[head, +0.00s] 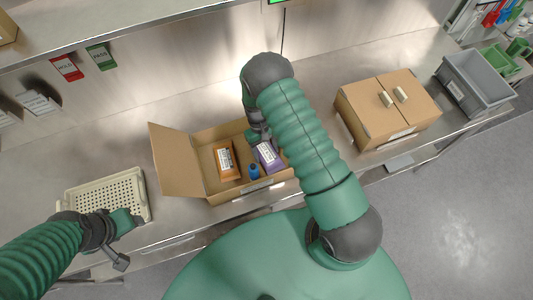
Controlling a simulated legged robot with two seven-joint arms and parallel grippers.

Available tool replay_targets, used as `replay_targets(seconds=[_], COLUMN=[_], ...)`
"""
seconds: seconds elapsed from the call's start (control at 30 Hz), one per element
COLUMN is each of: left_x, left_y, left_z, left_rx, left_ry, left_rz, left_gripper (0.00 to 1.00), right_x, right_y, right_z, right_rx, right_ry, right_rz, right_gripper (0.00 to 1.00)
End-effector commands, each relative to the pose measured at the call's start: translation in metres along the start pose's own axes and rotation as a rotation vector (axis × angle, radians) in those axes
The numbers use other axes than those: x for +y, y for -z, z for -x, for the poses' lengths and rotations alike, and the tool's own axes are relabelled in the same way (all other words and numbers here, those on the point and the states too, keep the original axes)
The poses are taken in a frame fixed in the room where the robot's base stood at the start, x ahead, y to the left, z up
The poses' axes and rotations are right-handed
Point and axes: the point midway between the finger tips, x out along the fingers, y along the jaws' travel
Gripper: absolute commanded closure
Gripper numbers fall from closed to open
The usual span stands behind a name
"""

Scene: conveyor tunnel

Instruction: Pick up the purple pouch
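The purple pouch (267,156) with a white label lies in the open cardboard box (171,160), at the right side. My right arm reaches over the box from the right and hides part of its right side. My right gripper (259,134) is in the box, at the upper end of the pouch. Its fingers are small and partly hidden, so I cannot tell whether they touch or grip the pouch. My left gripper (132,220) is over the lower right part of the perforated tray at the left, and its finger opening is unclear.
An orange box (226,161) and a small blue bottle (254,172) sit beside the pouch. The pale perforated tray (80,186) is at left. A closed cardboard box (360,117) and a grey bin (468,87) stand at right. A shelf edge runs above.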

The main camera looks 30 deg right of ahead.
Motion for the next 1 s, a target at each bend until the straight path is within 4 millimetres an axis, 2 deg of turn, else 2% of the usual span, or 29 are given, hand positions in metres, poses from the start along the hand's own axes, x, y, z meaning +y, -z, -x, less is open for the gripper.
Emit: replay_targets(seconds=[0.07,0.4,0.7,0.83,0.87,1.0], left_x=[0.0,0.0,0.0,0.0,0.0,0.0], left_y=[0.0,0.0,0.002,-0.002,-0.003,-0.006], left_z=[0.0,0.0,0.008,-0.007,-0.01,-0.026], left_rx=[0.0,0.0,0.0,0.0,0.0,0.0], left_ry=[0.0,0.0,0.0,0.0,0.0,0.0], left_rz=[0.0,0.0,0.0,0.0,0.0,0.0], left_gripper=[0.46,0.46,0.46,0.46,0.46,0.46], right_x=[0.0,0.0,0.0,0.0,-0.002,-0.032], right_y=[0.0,0.0,-0.002,-0.002,-0.003,0.002], right_z=[0.0,0.0,0.008,0.012,0.014,0.012], right_rx=[0.0,0.0,0.0,0.005,0.004,0.003], right_ry=[0.0,0.0,-0.001,0.0,0.0,-0.001], right_rz=[0.0,0.0,0.0,0.0,0.001,0.004], right_gripper=[0.55,1.0,1.0,1.0,1.0,1.0])
